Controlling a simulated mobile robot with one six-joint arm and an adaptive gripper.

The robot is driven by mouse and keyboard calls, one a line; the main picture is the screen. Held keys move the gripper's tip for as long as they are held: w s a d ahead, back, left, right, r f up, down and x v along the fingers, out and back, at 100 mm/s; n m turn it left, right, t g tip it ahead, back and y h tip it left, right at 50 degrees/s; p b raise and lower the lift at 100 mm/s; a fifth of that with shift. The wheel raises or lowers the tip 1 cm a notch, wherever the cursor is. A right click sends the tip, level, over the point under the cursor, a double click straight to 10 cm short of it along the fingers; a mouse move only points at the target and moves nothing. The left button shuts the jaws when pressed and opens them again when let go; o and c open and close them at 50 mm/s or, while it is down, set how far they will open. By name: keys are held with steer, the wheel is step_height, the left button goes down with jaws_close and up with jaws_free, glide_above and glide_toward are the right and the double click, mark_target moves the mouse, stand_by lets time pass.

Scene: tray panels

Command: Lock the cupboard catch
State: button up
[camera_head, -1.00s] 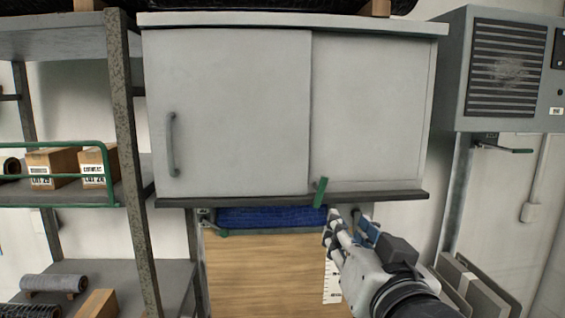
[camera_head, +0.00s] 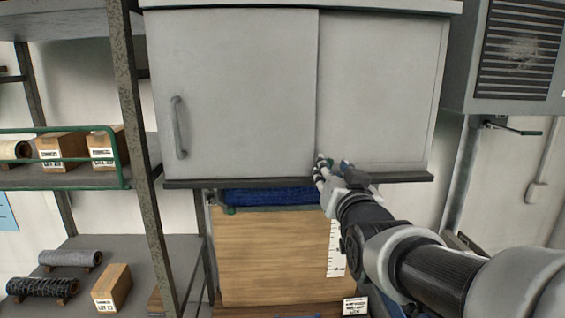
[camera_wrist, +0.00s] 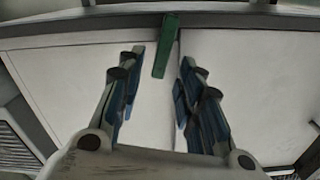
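The grey cupboard (camera_head: 240,90) has a left sliding panel with a vertical handle (camera_head: 180,128); the right panel (camera_head: 380,90) sits beside it. The green catch (camera_wrist: 166,42) is a short flat lever at the cupboard's ledge, near the seam between the panels. In the wrist view it stands nearly upright, slightly tilted. My gripper (camera_head: 331,166) is at the ledge in front of it. In the wrist view my gripper (camera_wrist: 162,60) is open, with the catch between and just beyond its fingertips; I cannot tell whether they touch. In the head view my gripper hides the catch.
A dark ledge (camera_head: 250,183) runs under the cupboard. A blue roll (camera_head: 265,197) and a wooden board (camera_head: 270,255) are below it. Shelving with boxes (camera_head: 62,150) stands left; a vented grey unit (camera_head: 520,60) hangs right.

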steer(key=shift+w, duration=1.2)
steer(key=shift+c, duration=0.3)
jaws_close()
